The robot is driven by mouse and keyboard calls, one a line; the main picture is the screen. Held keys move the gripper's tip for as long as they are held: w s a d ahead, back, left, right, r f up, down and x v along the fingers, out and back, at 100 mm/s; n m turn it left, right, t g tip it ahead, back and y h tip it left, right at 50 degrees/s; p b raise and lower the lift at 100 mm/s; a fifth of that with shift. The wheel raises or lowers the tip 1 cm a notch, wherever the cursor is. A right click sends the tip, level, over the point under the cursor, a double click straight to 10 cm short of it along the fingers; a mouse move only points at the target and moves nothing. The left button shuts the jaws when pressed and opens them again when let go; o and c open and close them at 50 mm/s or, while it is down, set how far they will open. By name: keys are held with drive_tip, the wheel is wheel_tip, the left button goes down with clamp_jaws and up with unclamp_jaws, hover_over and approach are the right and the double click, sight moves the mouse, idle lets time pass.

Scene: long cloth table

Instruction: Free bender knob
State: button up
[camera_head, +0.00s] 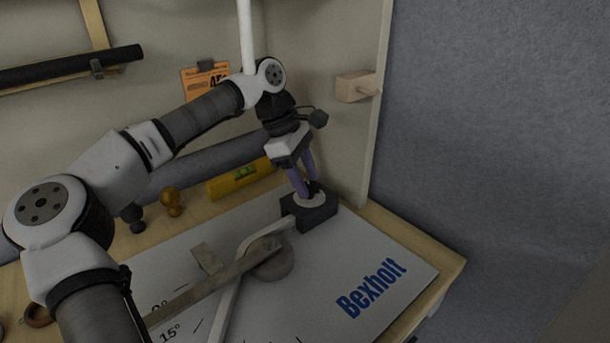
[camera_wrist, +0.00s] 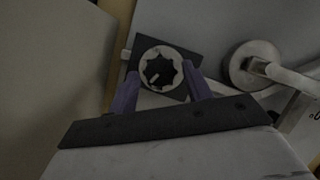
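The bender's knob (camera_wrist: 158,72) is dark and star-shaped. It sits on a round pale disc (camera_wrist: 146,56) on a black block (camera_head: 318,215). In the head view the knob (camera_head: 312,187) is partly hidden by my fingers. My gripper (camera_head: 306,186) points down at the block from above. In the wrist view its two purple fingers (camera_wrist: 160,76) stand apart on either side of the knob, with visible space between each finger and the knob. Whether the tips touch the disc, I cannot tell. A bent pale rod (camera_head: 252,238) runs from the block past the round roller (camera_head: 270,262).
A flat lever (camera_head: 205,292) reaches left from the roller over the white "Bexholt" plate (camera_head: 395,275). A yellow level (camera_head: 240,178) and a wooden knob-shaped piece (camera_head: 172,203) stand behind. The side panel (camera_head: 372,130) with a wooden peg block (camera_head: 354,87) is close on the right.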

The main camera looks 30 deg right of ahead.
drive_tip(key=c, duration=0.8)
drive_tip(key=n, duration=0.1)
drive_tip(key=n+b, duration=0.1)
drive_tip(key=shift+a+f+n+t+h, duration=0.15)
drive_tip(key=shift+n+t+h, duration=0.15)
drive_tip(key=shift+t, duration=0.1)
drive_tip(key=shift+s+n+t+b, duration=0.1)
drive_tip(key=shift+n+t+b, duration=0.35)
drive_tip(key=shift+n, duration=0.45)
drive_tip(key=shift+h, duration=0.3)
drive_tip(key=o, duration=1)
drive_tip(key=v, duration=1.2)
